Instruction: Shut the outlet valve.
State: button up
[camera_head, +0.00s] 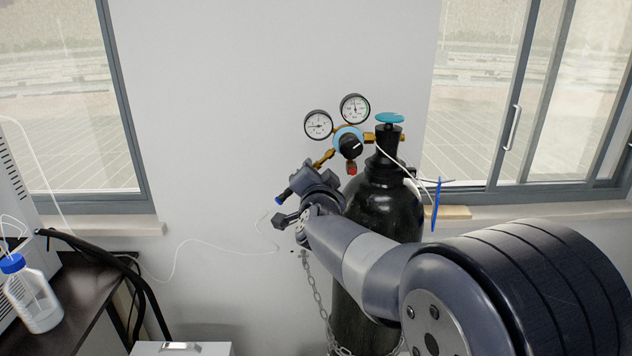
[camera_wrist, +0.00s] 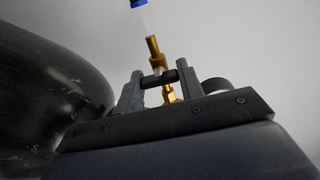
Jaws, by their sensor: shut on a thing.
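The outlet valve is a brass fitting with a small dark handle (camera_wrist: 158,77), seen in the wrist view between my two fingers. Its brass stem (camera_wrist: 154,48) runs up to a clear tube with a blue end (camera_wrist: 138,3). My gripper (camera_wrist: 158,82) is shut on the dark handle, one finger at each side. In the head view my gripper (camera_head: 284,208) is left of the cylinder, below the regulator, and hides most of the valve. The blue end (camera_head: 278,200) shows beside the fingers. The handle's exact angle is hard to tell.
A black gas cylinder (camera_head: 385,205) with a teal top handwheel (camera_head: 389,118) stands against the wall, held by a chain (camera_head: 313,280). Two gauges (camera_head: 318,124) and a black regulator knob (camera_head: 350,147) sit above my gripper. A bottle (camera_head: 35,300) stands at the left.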

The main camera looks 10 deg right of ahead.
jog(key=o, duration=1)
jog(key=s, duration=0.3)
jog(key=s+a, duration=0.1)
jog(key=s, duration=0.3)
jog(key=s+a, duration=0.1)
jog(key=s, duration=0.2)
jog(key=shift+s, duration=0.35)
jog(key=shift+w, duration=0.15)
